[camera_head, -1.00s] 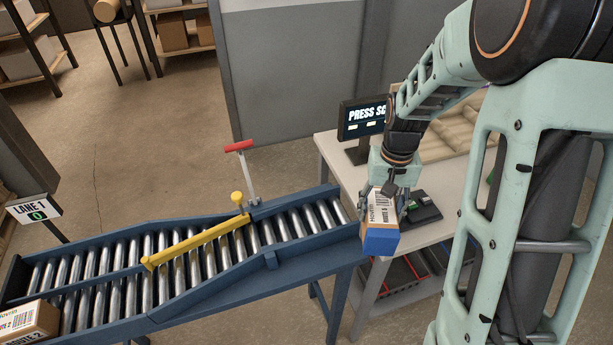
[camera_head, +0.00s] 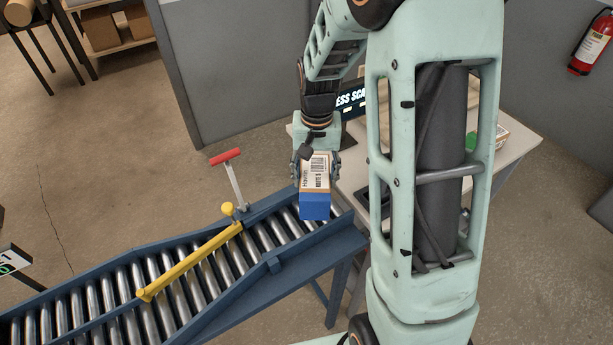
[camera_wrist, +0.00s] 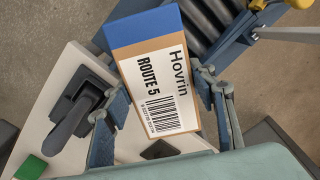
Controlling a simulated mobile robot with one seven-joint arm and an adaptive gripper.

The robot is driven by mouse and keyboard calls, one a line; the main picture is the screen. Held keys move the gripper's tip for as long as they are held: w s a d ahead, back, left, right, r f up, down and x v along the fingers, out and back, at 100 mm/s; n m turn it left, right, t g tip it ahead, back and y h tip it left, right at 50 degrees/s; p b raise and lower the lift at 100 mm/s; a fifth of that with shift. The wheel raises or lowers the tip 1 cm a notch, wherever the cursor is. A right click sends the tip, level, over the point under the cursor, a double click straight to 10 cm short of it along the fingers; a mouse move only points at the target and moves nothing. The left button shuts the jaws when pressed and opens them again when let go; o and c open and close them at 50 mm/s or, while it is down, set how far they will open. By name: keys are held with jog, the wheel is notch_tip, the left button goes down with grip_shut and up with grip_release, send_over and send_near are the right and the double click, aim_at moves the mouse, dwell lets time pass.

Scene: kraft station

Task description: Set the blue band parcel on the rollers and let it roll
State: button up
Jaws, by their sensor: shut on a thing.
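The blue band parcel (camera_head: 315,178) is a cardboard box with a blue end and a white label. In the wrist view the parcel (camera_wrist: 160,85) shows "Hovrin", "ROUTE 5" and a barcode, with its blue end pointing up the picture. My gripper (camera_head: 316,168) is shut on its sides, one finger on each. In the head view the parcel is over the upper right end of the roller conveyor (camera_head: 305,246); whether it touches the rollers I cannot tell. A yellow bar (camera_head: 190,262) lies across the rollers to the left.
A red-topped lever (camera_head: 226,157) stands at the conveyor's far side by the bar's yellow knob. A table (camera_head: 515,150) with a screen (camera_head: 351,98) stands behind my arm. A scanner-like device (camera_wrist: 75,110) stands on the table.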

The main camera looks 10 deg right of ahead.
aim_at(315, 168)
jog(key=shift+w+a+f+m, duration=0.2)
jog(key=shift+w+f+m, duration=0.2)
jog(key=shift+m, duration=0.6)
jog(key=m, duration=0.1)
jog(key=m+b, duration=0.1)
jog(key=m, duration=0.1)
jog(key=shift+w+a+f+m+b, duration=0.1)
jog(key=shift+w+f+m+b, duration=0.25)
jog(key=shift+f+m, duration=0.05)
jog(key=m, duration=0.2)
jog(key=m+b, duration=0.1)
jog(key=m, duration=0.1)
jog(key=f+m, duration=0.1)
jog(key=shift+w+d+m+b, duration=0.3)
jog(key=shift+m, duration=0.1)
jog(key=shift+d+f+b, duration=0.15)
jog(key=shift+f+b, duration=2.2)
jog(key=shift+f, duration=1.05)
jog(key=o, duration=1.5)
jog(key=shift+o, duration=0.2)
notch_tip(315, 168, up, 12)
jog(key=shift+r, duration=0.1)
jog(key=shift+w+d, duration=0.1)
